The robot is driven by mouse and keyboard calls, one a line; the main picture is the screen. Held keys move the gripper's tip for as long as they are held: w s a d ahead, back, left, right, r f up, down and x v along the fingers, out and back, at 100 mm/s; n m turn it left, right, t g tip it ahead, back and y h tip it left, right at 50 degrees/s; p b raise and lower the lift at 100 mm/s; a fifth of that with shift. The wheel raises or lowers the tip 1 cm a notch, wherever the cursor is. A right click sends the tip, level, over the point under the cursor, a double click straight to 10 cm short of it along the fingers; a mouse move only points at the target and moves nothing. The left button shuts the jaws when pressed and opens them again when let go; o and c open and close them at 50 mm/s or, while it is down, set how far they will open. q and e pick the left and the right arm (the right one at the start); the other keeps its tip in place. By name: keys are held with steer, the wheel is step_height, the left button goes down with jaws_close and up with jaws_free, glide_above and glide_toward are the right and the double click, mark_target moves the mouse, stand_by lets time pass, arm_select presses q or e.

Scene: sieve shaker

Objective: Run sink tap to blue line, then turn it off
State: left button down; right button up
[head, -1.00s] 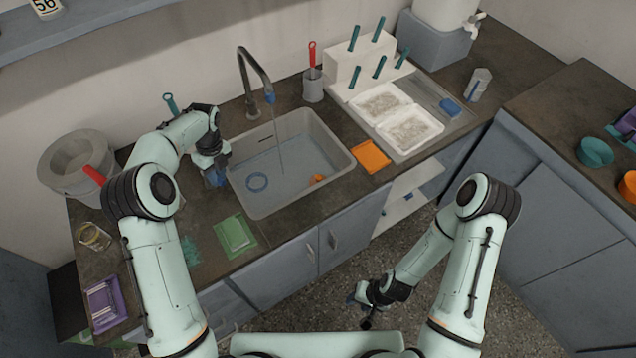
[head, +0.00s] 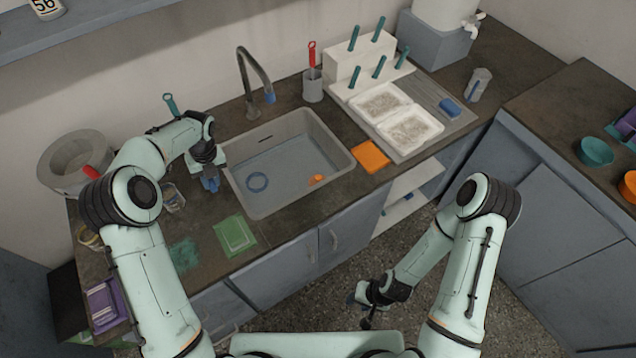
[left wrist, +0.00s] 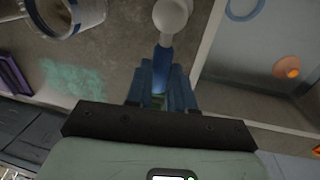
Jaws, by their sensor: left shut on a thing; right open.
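The grey arched tap spout (head: 252,66) with a blue tip stands behind the sink (head: 232,190). No stream shows below it. The sink holds a blue ring (head: 257,182) and a small orange thing (head: 316,180); I cannot make out the water level against a blue line. My left gripper (head: 209,185) is at the sink's left rim. In the left wrist view it (left wrist: 162,88) is shut on a blue lever handle (left wrist: 162,60) joined to a pale round knob (left wrist: 172,16). My right gripper (head: 362,304) is open, low in front of the cabinets, away from the sink.
A green tray (head: 234,236) and an orange pad (head: 370,156) lie beside the sink. A glass jar (head: 173,198) stands left of my left gripper. A grey pot (head: 75,160) is at the far left. A white rack (head: 360,60) stands at the back right.

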arm_select(q)
steer(key=shift+a+r, duration=0.1)
steer(key=shift+a, duration=0.15)
steer(key=c, duration=0.9)
jaws_free()
steer(key=shift+d, duration=0.1)
step_height(320, 180, up, 13)
steer(key=d, duration=0.1)
steer(key=shift+w+d, duration=0.4)
steer(key=shift+w, duration=0.05)
